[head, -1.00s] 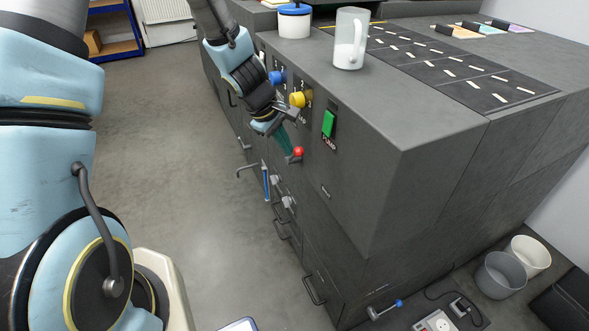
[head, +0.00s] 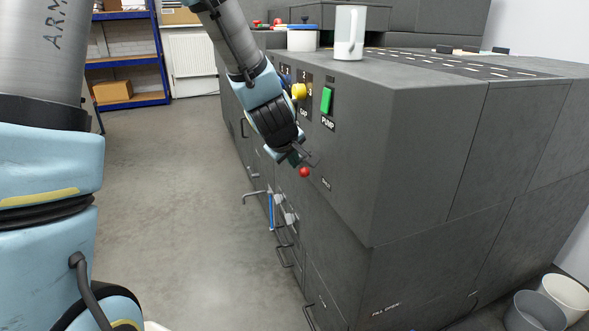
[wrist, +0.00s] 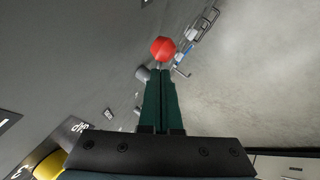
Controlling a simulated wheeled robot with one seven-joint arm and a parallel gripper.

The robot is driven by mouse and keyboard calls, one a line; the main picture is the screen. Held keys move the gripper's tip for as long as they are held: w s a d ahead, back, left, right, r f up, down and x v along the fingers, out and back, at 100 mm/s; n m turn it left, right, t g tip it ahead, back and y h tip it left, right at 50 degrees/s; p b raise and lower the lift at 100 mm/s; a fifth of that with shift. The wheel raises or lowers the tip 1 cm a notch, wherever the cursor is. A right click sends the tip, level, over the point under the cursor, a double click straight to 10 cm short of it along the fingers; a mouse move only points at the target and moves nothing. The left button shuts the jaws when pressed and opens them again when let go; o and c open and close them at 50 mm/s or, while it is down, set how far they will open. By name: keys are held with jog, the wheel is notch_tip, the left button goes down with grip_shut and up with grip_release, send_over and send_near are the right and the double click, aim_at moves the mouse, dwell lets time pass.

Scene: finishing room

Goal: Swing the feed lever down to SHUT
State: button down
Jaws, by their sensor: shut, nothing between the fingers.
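The lever with a red ball knob (head: 304,172) sticks out from the side of the dark grey cabinet, below the PUMP switch. I take it for the feed lever; the small label beside it is too small to read. My gripper (head: 296,160) is just above and left of the knob, partly hidden behind my wrist. In the wrist view the red knob (wrist: 163,48) lies straight beyond the tips of my green fingers (wrist: 161,75). The fingers are together with nothing between them. I cannot tell whether they touch the knob. The lever's arm is mostly hidden.
A yellow knob (head: 299,91) and a green PUMP switch (head: 326,101) sit above on the cabinet (head: 410,150). A white jug (head: 350,33) stands on top. A blue-handled lever (head: 271,211) and drawer pulls project lower down. The floor (head: 190,200) at left is clear.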

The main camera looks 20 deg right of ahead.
jog(key=shift+s+f+b, duration=0.15)
jog(key=shift+f+b, duration=0.15)
jog(key=shift+f, duration=0.15)
jog(key=shift+s+f, duration=0.1)
jog(key=shift+f, duration=0.05)
dwell(0.3)
jog(key=shift+w, duration=0.2)
